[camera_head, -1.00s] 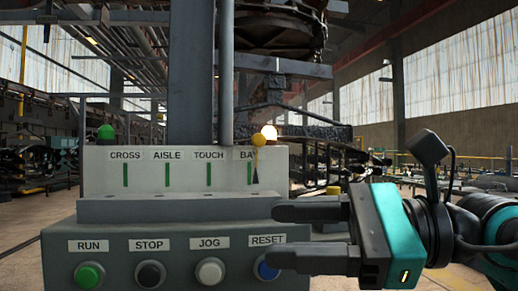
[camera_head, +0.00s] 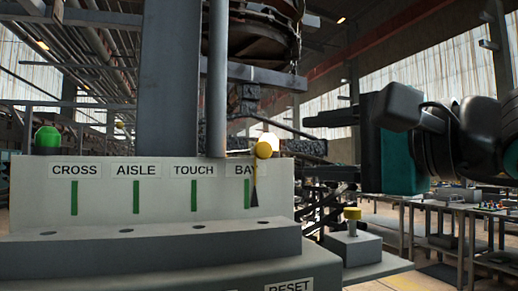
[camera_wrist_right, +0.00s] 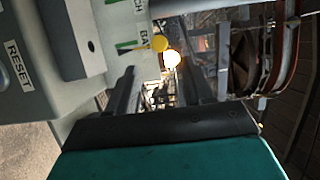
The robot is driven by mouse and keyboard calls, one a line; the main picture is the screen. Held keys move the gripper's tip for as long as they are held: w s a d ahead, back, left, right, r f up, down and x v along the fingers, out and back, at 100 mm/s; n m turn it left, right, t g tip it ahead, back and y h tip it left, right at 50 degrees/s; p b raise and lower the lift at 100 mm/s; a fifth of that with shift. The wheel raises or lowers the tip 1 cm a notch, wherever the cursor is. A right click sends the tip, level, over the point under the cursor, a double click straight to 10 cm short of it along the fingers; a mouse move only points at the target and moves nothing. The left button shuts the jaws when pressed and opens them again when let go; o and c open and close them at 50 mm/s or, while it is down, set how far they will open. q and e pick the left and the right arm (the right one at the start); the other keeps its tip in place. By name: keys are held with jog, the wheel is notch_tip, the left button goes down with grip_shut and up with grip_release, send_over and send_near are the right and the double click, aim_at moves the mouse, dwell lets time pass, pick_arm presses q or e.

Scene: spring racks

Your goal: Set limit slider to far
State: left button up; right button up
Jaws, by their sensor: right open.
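No label reading LIMIT and no slider marked far shows in these frames. The grey control panel (camera_head: 150,215) has slots labelled CROSS, AISLE, TOUCH and BAY, each with a green strip. A yellow ball knob on a dark lever (camera_head: 264,149) stands at the BAY slot; it also shows in the right wrist view (camera_wrist_right: 159,43). My right gripper (camera_head: 315,146) is to the right of this knob, fingers pointing left, apart from it. In the right wrist view the gripper (camera_wrist_right: 163,75) is open and empty. My left gripper is out of view.
A vertical post (camera_head: 168,80) rises behind. Work tables (camera_head: 440,215) stand farther right.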

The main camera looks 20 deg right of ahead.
aim_at(266, 150)
jog(key=p+x, duration=0.1)
jog(key=x, duration=1)
jog(key=shift+c, duration=0.5)
grip_shut()
